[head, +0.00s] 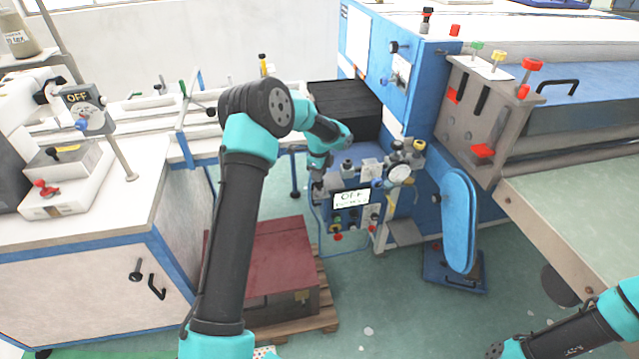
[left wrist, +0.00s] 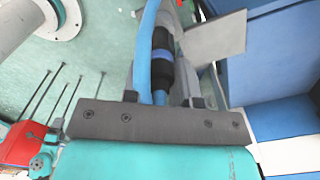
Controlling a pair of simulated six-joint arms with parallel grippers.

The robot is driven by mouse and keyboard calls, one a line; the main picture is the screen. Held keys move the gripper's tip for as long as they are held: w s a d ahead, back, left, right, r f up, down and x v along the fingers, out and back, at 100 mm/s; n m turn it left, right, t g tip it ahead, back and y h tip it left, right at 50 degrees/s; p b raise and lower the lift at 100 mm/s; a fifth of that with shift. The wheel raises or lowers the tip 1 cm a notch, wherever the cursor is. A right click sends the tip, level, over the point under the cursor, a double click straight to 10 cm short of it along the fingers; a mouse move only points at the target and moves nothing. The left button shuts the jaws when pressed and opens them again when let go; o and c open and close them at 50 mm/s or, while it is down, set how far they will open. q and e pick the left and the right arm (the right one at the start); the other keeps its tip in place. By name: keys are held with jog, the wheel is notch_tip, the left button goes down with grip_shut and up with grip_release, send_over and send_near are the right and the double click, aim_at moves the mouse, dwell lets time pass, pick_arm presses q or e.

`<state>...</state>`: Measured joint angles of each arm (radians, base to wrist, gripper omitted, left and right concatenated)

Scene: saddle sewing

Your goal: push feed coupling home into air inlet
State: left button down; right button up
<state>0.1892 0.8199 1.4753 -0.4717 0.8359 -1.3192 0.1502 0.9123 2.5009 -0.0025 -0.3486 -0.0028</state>
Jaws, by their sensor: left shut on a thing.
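The feed coupling (left wrist: 162,66), a black cylinder with blue bands, shows in the left wrist view beside a blue hose (left wrist: 145,45). My left gripper (head: 318,184) is shut on the coupling. In the head view it points down at the left side of a small blue control unit (head: 352,213) with an OFF display. The coupling is too small and covered to make out there. I cannot pick out the air inlet in either view, nor tell whether the coupling touches it. My right arm shows at the lower right of the head view, its gripper out of frame.
A black box (head: 345,105) stands behind the control unit. A pressure gauge (head: 400,174) and knobs sit on the unit's right. A dark red box (head: 270,265) on a pallet lies below my left arm. A blue oval guard (head: 459,220) stands to the right.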

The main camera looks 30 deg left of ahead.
pick_arm(q)
jog(key=shift+r, duration=1)
jog(key=shift+r, duration=1.9)
